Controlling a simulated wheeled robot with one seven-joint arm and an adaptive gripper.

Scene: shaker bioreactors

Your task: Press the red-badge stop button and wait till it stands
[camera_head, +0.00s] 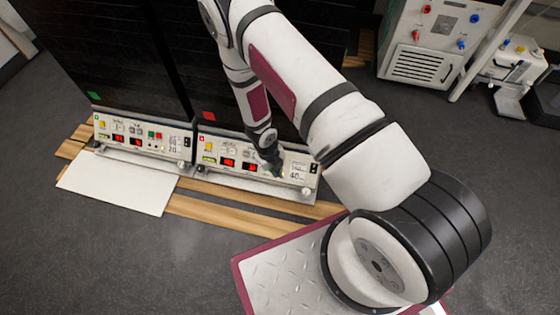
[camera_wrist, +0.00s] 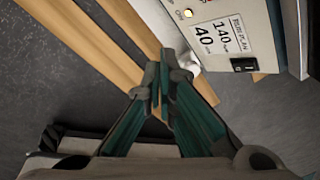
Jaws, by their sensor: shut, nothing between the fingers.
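The red badge (camera_head: 208,116) is on the lower front of the right-hand black shaker, above its pale control panel (camera_head: 218,150). That panel has a yellow switch, red lit displays and a printed label. My gripper (camera_head: 279,173) is shut and empty at the right part of this panel and hides some of its controls. I cannot make out the stop button behind it. In the wrist view the closed fingertips (camera_wrist: 162,88) are just below the panel (camera_wrist: 215,10), whose label reads 140 and 40. A small lamp (camera_wrist: 187,13) glows yellowish. Contact cannot be told.
A similar panel (camera_head: 118,124) with a green badge (camera_head: 94,96) stands to the left. A white sheet (camera_head: 115,185) lies before it. Wooden strips (camera_head: 215,209) run under the shakers. A white instrument with coloured knobs (camera_head: 436,35) stands at the back right. Grey floor is open at lower left.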

